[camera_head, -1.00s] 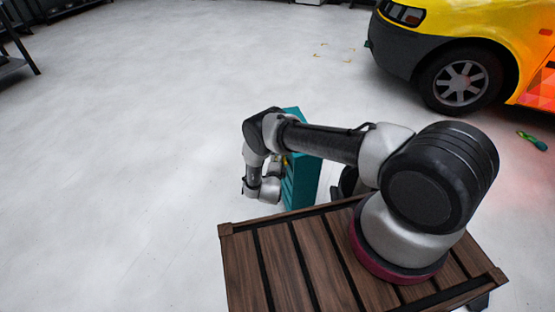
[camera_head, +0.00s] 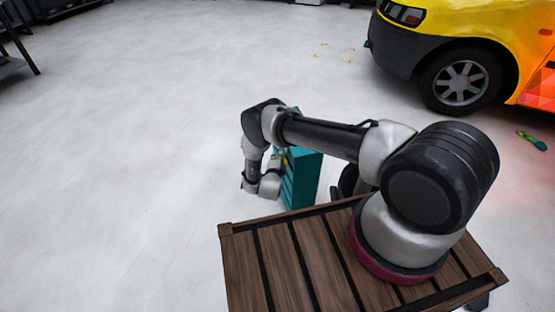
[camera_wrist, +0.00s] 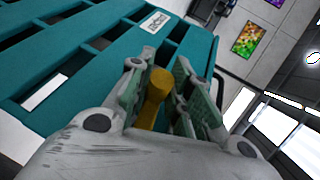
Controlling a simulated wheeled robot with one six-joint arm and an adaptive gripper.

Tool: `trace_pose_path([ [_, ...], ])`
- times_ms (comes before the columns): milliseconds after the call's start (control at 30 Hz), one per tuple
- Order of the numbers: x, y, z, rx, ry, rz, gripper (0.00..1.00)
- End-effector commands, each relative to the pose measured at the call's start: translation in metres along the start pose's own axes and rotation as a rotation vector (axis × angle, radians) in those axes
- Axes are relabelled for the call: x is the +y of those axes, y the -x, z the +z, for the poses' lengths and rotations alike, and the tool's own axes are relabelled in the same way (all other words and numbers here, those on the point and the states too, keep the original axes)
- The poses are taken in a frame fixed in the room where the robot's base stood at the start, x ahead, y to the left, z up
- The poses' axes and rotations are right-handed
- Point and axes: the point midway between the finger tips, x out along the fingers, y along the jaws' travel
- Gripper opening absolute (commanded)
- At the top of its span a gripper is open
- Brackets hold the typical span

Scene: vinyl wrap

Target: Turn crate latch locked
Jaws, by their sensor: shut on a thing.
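The teal crate (camera_head: 302,178) stands on the floor just beyond my wooden deck, partly hidden behind my arm. In the wrist view its slatted side (camera_wrist: 75,60) fills the left and middle, with a white label near the top. The yellow latch (camera_wrist: 154,97) shows between my gripper's fingers (camera_wrist: 158,88). The fingers are closed about it, one on each side. The latch's far end and its pivot are hard to make out. In the head view my gripper's fingers are hidden by the wrist.
A yellow van (camera_head: 450,50) stands at the upper right. A small green tool (camera_head: 532,140) lies on the floor by it. A dark shelf (camera_head: 18,40) is at the upper left. The floor left of the crate is clear.

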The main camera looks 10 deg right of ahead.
Motion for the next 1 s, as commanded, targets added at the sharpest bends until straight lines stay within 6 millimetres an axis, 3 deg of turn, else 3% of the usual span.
trace_pose_path([
  [1000,-0.0019,-0.0028,-0.0004,0.001,0.33,0.822,0.0],
])
